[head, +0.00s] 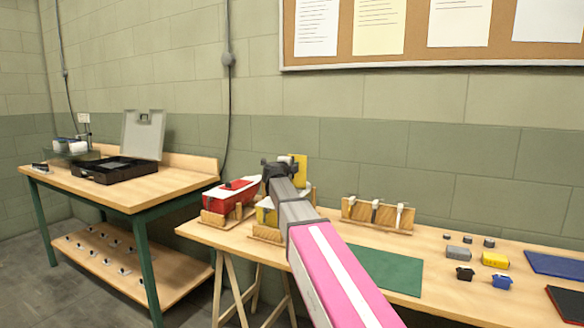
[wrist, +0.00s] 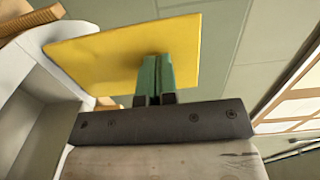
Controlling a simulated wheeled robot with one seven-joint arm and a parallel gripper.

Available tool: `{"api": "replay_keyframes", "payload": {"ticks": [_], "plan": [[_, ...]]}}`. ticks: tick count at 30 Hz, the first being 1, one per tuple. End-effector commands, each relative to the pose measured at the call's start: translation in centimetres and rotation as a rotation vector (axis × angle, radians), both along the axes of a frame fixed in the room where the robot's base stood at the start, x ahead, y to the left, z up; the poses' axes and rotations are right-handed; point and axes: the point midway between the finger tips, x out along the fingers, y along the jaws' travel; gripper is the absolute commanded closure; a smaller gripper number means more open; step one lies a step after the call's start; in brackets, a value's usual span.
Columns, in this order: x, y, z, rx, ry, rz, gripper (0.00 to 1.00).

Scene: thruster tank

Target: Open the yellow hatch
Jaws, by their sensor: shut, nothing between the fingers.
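The yellow hatch (head: 300,166) shows as a small upright yellow plate just right of my gripper in the head view. In the wrist view the hatch (wrist: 110,50) is a flat, tilted yellow panel filling the upper middle. It stands out from a pale grey-white hull (wrist: 30,75) at the left. My gripper (head: 272,168) is above the table in the head view. In the wrist view its green fingers (wrist: 153,75) are together with nothing between them. They overlap the hatch's lower edge; I cannot tell whether they touch it. My arm hides part of the hull in the head view.
A red and white boat (head: 231,195) on a wooden stand is left of my gripper. A yellow hull part (head: 266,212) sits beside it. A wooden rack (head: 377,214) holds tools to the right. A green mat (head: 385,268) lies in front. Several small blocks lie farther right.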

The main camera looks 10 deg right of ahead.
Motion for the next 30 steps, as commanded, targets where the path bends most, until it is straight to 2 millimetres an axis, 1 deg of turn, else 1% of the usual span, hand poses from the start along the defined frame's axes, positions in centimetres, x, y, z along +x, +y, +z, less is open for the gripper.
{"api": "replay_keyframes", "payload": {"ticks": [5,8,12,14,25,30], "plan": [[0.1,0.0,0.0,0.000,0.000,0.000,1.00],[0.9,-0.6,0.2,0.000,0.000,-0.002,1.00],[2.6,-1.8,0.4,-0.001,0.001,-0.002,1.00],[2.9,-2.0,0.3,-0.001,0.001,-0.001,1.00],[2.6,-2.0,0.4,0.000,0.000,-0.001,1.00],[1.9,-1.8,1.1,0.000,-0.001,-0.001,1.00]]}}
